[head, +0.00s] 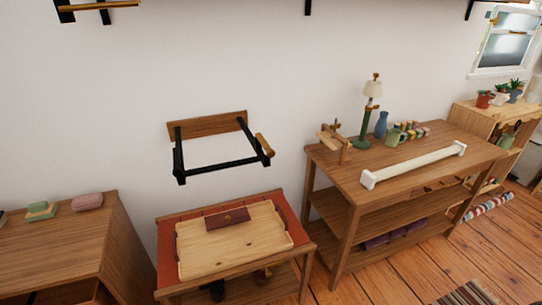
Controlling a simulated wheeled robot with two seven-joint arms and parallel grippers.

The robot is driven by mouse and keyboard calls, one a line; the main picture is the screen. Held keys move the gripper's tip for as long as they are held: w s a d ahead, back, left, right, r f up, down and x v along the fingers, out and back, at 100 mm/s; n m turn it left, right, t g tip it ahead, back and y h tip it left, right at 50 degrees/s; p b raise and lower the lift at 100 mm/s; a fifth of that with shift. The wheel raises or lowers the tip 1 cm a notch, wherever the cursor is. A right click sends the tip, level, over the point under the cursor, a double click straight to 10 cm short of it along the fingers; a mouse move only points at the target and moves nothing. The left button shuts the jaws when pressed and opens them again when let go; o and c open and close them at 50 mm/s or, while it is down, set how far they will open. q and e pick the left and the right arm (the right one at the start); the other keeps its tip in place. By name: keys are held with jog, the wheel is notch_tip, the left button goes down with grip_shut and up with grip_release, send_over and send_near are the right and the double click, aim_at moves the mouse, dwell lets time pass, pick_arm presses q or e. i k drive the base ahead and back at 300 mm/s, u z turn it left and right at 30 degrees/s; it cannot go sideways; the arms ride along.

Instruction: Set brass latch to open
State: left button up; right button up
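A brass-coloured bar (264,145) sits at the right end of a black wall bracket (222,166), which hangs from a wooden wall board (208,125). It is the largest brass-coloured part near me, but I cannot tell whether it is the brass latch or how it is set. A small brass-coloured piece (493,20) also shows at the window (507,46) at the upper right, too small to read. Another brass-coloured bar (98,6) is on a black bracket at the top left. Neither of my grippers is in view.
Below the bracket, a small table holds a pale wooden tray (262,238) with a dark red case (227,220). A wooden workbench (425,170) at right bears a lamp (366,108) and a white bar (415,164). A low cabinet (70,240) stands at left.

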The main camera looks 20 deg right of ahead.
aim_at(270, 152)
jog(key=u, duration=0.55)
jog(key=k, duration=0.65)
jog(key=u, duration=0.8)
jog(key=i, duration=0.7)
jog(key=z, duration=0.6)
jog(key=i, duration=0.65)
jog(key=z, duration=0.7)
